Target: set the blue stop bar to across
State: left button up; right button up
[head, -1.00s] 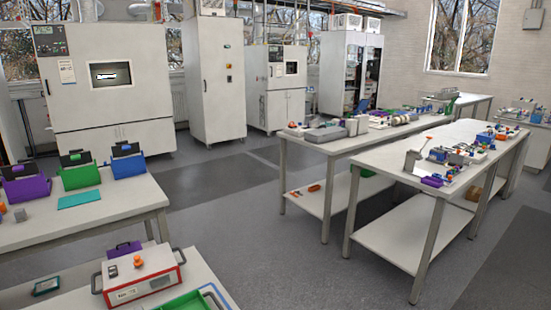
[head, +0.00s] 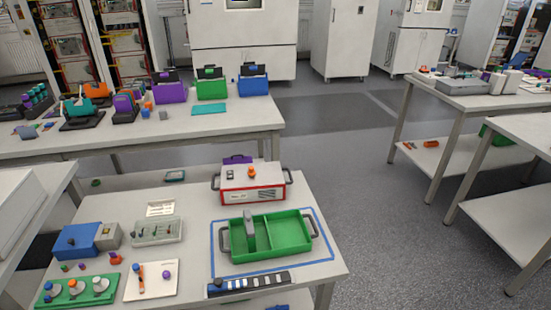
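I cannot single out the blue stop bar for sure. On the near table, a white plate (head: 152,281) carries a small upright orange piece with a blue top (head: 137,268) and a purple knob (head: 166,274); the blue part is too small to tell its shape or setting. A green board (head: 75,290) with several round grey discs and coloured knobs lies left of the plate. A blue box (head: 77,240) with a grey block beside it stands behind them. Neither of my grippers is in view.
A green tray (head: 290,256) with handles sits inside a blue outline at the near table's right. A red-and-white case (head: 252,197) stands behind it. A back bench (head: 150,133) holds coloured racks. The grey floor (head: 400,240) to the right is open between the tables.

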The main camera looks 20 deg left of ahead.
aim_at(218, 285)
jog(key=k+u, duration=0.1)
jog(key=u, duration=1.05)
